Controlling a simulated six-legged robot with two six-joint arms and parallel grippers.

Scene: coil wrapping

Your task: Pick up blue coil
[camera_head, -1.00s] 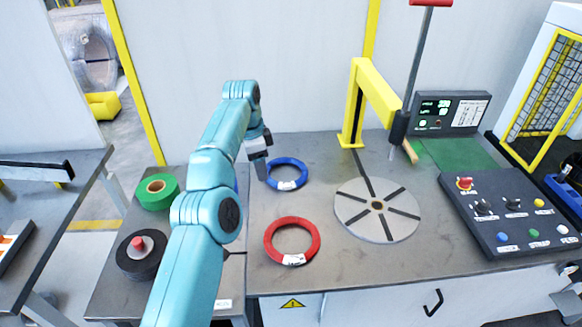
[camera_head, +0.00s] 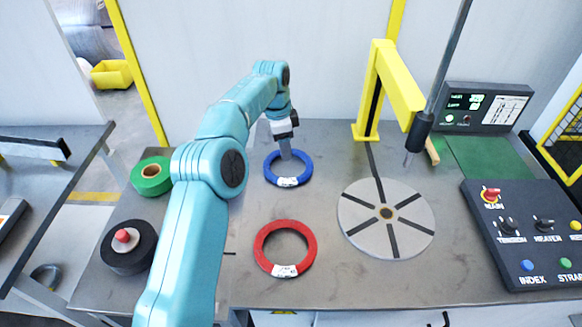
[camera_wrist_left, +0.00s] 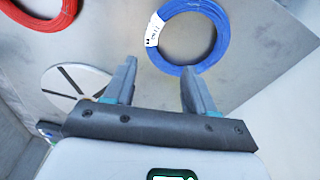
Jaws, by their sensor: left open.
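The blue coil (camera_head: 288,181) is a ring with a white label, lying flat on the metal table behind the red coil. I cannot tell whether the fingers touch the coil. My right gripper is not in view.
A red coil (camera_head: 310,262) lies nearer the front. A grey turntable disc (camera_head: 412,240), a yellow post (camera_head: 366,95) with an arm, and a button panel (camera_head: 530,240) are to the right. A green roll (camera_head: 152,188) and a black roll (camera_head: 118,255) sit at the left.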

